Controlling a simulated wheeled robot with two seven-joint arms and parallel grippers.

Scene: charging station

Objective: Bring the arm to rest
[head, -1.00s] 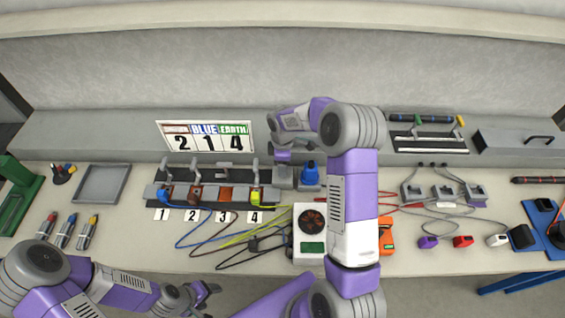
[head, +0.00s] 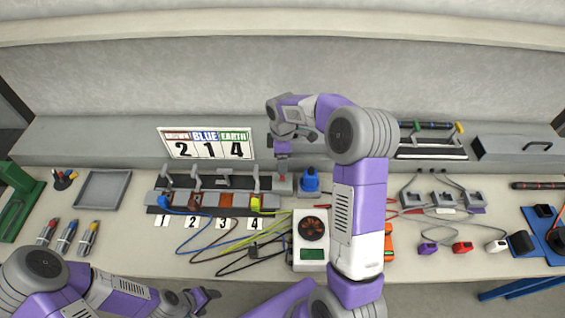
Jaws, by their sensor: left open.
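My left arm comes in low at the left, and its gripper (head: 205,297) is open and empty at the bottom edge, in front of the table. My right arm (head: 358,205) rises from the bottom, passes over the white charger box, and bends left at the top. Its gripper (head: 283,165) points down near the right end of the terminal block (head: 227,204). Its fingers are small and partly hidden by its own wrist, so I cannot tell their opening or whether they touch anything.
The white charger box (head: 310,250) and blue bottle-like part (head: 310,180) stand close to the right arm. Coloured cables (head: 200,238) run from the block. A number sign (head: 207,144) leans behind the block.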

